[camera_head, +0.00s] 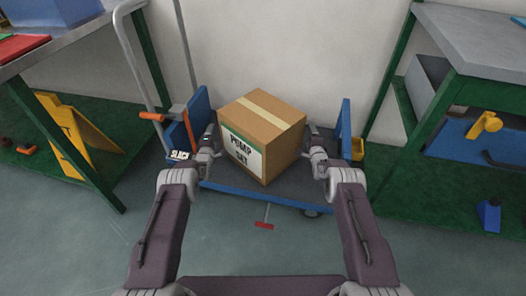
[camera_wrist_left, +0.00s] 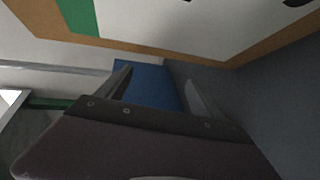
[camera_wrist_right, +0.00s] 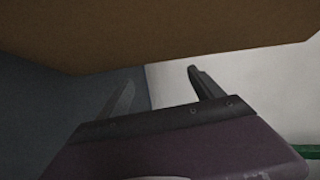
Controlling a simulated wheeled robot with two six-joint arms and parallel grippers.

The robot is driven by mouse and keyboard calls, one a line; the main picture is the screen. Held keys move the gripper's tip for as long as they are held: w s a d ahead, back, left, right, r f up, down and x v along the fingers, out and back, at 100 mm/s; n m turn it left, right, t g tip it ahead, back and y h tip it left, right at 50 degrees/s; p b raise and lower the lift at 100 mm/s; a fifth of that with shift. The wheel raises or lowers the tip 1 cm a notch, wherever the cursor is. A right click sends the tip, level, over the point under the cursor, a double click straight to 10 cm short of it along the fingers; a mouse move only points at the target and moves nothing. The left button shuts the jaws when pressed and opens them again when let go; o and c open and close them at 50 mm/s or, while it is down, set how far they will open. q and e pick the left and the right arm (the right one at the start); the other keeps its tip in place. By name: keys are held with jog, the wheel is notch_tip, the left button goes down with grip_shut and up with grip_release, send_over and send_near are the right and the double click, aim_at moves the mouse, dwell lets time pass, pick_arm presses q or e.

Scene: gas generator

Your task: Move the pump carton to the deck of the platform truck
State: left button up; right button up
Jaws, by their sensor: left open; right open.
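The pump carton (camera_head: 262,130) is a brown box with pale tape and a "PUMP SET" label. It sits on, or just above, the grey deck of the platform truck (camera_head: 270,194), turned at an angle; its contact with the deck is hard to judge. My left gripper (camera_head: 212,138) is at the carton's left side, and my right gripper (camera_head: 312,138) is at its right side. Both are open, with fingers showing apart in the left wrist view (camera_wrist_left: 160,85) and right wrist view (camera_wrist_right: 160,85). The carton (camera_wrist_right: 150,35) fills the top of the right wrist view.
The truck has blue end panels (camera_head: 345,130) and a tall grey handle (camera_head: 130,50) at left. Workbenches with green frames stand at left (camera_head: 60,45) and right (camera_head: 485,45). A yellow folded stand (camera_head: 75,130) is on the left shelf. A white wall is close behind.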

pick_arm(q)
jog(key=shift+r, duration=0.1)
notch_tip(320, 180, up, 10)
pick_arm(e)
notch_tip(320, 180, up, 10)
dwell(0.6)
